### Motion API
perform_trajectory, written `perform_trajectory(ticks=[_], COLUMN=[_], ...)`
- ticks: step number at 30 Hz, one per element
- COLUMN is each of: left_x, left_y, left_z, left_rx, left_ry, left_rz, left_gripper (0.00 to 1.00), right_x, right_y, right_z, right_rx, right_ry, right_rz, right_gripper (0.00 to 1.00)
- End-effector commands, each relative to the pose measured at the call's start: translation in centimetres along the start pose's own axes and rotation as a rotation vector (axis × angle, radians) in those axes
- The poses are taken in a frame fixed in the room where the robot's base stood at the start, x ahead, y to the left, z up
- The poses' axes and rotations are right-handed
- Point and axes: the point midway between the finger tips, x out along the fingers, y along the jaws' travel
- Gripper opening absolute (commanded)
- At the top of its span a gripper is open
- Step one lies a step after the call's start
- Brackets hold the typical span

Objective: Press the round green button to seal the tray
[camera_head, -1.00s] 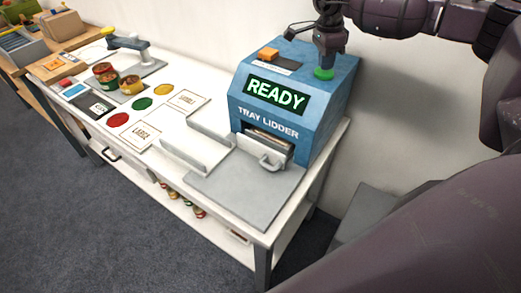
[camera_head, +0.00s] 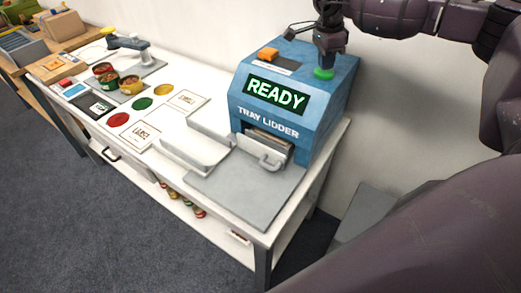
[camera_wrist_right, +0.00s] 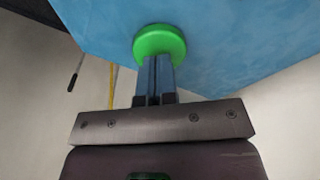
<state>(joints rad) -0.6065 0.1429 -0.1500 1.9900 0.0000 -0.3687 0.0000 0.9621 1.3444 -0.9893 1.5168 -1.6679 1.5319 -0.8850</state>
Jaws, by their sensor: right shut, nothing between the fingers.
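My right gripper (camera_head: 326,66) is shut and empty, pointing down at the button from above. In the right wrist view its closed fingertips (camera_wrist_right: 155,62) overlap the near edge of the green button (camera_wrist_right: 159,42); I cannot tell whether they touch it or sit just above. A tray (camera_head: 268,144) sits in the lidder's front slot, partly hidden behind a pale handle. My left gripper is out of view.
Cans (camera_head: 130,85), coloured discs and label cards are farther left. A wall is close behind the lidder.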

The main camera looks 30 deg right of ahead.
Motion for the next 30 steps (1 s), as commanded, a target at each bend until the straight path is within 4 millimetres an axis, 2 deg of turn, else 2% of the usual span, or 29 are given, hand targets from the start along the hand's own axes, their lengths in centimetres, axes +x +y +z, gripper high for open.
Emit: perform_trajectory(ticks=[20, 30], left_x=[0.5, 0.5], left_y=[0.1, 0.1], left_z=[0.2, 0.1], left_rx=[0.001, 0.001], left_ry=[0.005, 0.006], left_rz=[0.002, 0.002], left_gripper=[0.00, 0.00], right_x=[1.2, 1.1], right_y=[0.0, 0.0], right_z=[0.1, 0.1], right_rx=[0.000, 0.000], right_ry=[0.000, 0.000], right_rz=[0.001, 0.001], right_gripper=[0.00, 0.00])
